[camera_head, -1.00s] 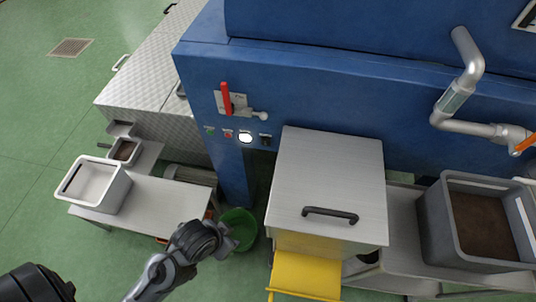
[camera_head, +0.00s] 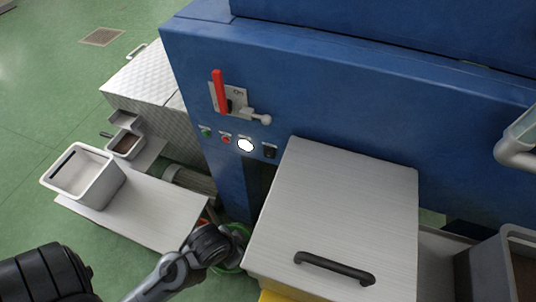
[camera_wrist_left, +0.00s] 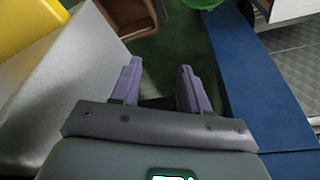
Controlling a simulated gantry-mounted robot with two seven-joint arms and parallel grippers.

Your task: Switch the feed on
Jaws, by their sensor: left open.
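The blue machine (camera_head: 330,100) has a red lever (camera_head: 219,92) standing upright on a grey plate, with a grey latch-like piece (camera_head: 262,118) at its lower right. Below are a green button (camera_head: 206,132), a red button (camera_head: 226,139), a bright white round lamp or dial (camera_head: 246,146) and a black switch (camera_head: 269,151). Their labels are too small to read. My left arm reaches in low, below these controls. In the left wrist view my left gripper (camera_wrist_left: 158,88) is open, with nothing between its fingers. My right gripper is not in view.
A steel-lidded box with a black handle (camera_head: 335,267) stands right of the controls. A steel table (camera_head: 150,210) with a grey bin (camera_head: 100,190) is at left. A green bucket (camera_head: 238,262) is on the floor behind my left wrist. A grey crate (camera_head: 485,268) is at right.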

